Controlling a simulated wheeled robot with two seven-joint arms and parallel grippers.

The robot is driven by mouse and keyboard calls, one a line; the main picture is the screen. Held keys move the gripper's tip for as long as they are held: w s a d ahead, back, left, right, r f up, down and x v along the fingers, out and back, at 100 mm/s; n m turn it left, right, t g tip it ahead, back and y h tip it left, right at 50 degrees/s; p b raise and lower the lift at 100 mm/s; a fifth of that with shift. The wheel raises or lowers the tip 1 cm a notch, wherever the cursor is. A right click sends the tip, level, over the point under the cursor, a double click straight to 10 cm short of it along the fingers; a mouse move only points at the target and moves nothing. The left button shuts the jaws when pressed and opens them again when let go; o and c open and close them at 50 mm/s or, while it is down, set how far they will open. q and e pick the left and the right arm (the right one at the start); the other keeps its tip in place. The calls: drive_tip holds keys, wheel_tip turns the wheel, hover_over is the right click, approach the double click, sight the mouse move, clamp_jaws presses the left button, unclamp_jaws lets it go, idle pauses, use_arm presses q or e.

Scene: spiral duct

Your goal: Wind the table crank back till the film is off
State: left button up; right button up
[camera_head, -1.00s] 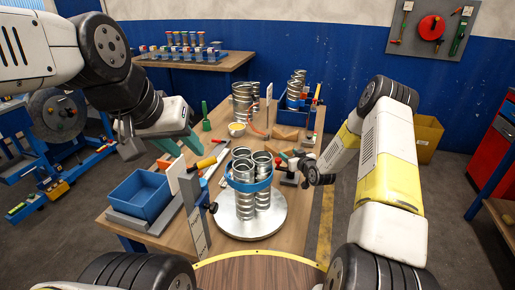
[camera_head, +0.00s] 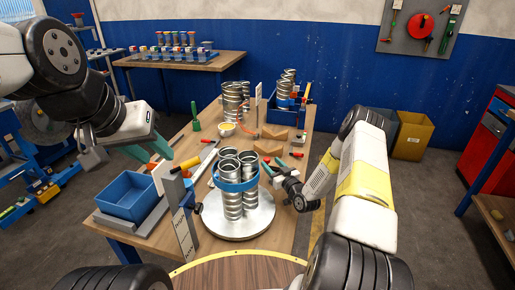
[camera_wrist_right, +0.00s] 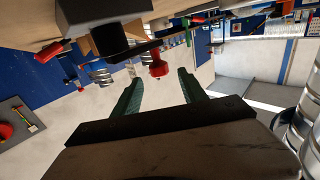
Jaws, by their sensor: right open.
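A bundle of upright silver spiral ducts (camera_head: 233,205) stands on the round metal turntable (camera_head: 258,222), with a blue film band (camera_head: 237,184) around its upper part. My right gripper (camera_head: 276,172) is just right of the bundle, at the table's right side. In the right wrist view its two green fingers (camera_wrist_right: 158,82) are apart. The crank's red knob (camera_wrist_right: 159,66) shows beyond and between the fingertips, with its dark arm and block (camera_wrist_right: 95,40) above; contact is not visible. My left gripper (camera_head: 145,150) is open and empty above the table's left side.
A blue bin (camera_head: 131,196) sits at the table's left edge, with an upright marked plate (camera_head: 184,232) beside the turntable. More ducts (camera_head: 232,100) and a blue crate (camera_head: 280,118) stand at the far end. Loose tools and wooden pieces (camera_head: 270,148) lie behind the bundle.

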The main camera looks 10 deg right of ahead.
drive_tip(key=x, duration=0.7)
drive_tip(key=shift+w+a, duration=0.15)
drive_tip(key=shift+w, duration=0.1)
clamp_jaws()
idle(1.1)
